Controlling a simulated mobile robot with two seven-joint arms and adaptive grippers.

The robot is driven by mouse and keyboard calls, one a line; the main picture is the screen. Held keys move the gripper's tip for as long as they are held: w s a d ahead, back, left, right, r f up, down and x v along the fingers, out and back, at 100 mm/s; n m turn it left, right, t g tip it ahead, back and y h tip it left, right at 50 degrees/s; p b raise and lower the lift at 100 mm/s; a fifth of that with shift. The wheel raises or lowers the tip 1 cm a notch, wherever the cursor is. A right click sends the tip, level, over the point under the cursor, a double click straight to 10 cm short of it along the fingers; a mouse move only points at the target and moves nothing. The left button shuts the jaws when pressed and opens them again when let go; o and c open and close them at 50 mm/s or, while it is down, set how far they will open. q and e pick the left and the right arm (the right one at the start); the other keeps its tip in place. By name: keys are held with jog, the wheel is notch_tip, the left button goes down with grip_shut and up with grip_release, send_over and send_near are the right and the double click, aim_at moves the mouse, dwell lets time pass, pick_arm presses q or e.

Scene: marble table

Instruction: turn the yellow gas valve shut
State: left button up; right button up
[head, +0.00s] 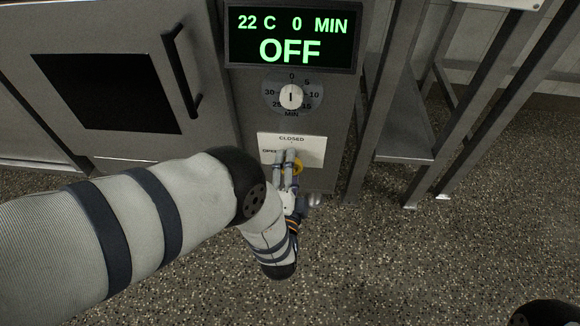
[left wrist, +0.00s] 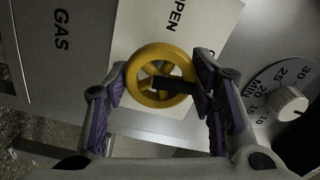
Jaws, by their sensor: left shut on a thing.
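The yellow gas valve (left wrist: 137,76) is a round spoked wheel on a white label plate, with a dark bar across its middle in the left wrist view. In the head view only a sliver of the yellow valve (head: 299,168) shows beside my fingers. My left gripper (head: 285,157) is at the valve, and in the left wrist view its purple-padded fingers (left wrist: 160,80) are shut on opposite sides of the wheel's rim. The plate (head: 316,149) reads CLOSED at the top and OPEN at the left, partly covered. My right gripper is not in view.
A timer knob (head: 291,96) and a display (head: 292,38) reading OFF are above the plate. An oven door (head: 110,92) with a black handle (head: 182,75) is at the left. A metal table frame (head: 405,150) stands at the right. The speckled floor (head: 400,265) is open in front.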

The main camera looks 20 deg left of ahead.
pick_arm(q)
jog(key=shift+m, duration=0.6)
jog(key=shift+a, duration=0.1)
jog(key=o, duration=1.2)
jog(key=v, duration=1.2)
jog(key=shift+s, duration=0.1)
jog(key=shift+r, duration=0.15)
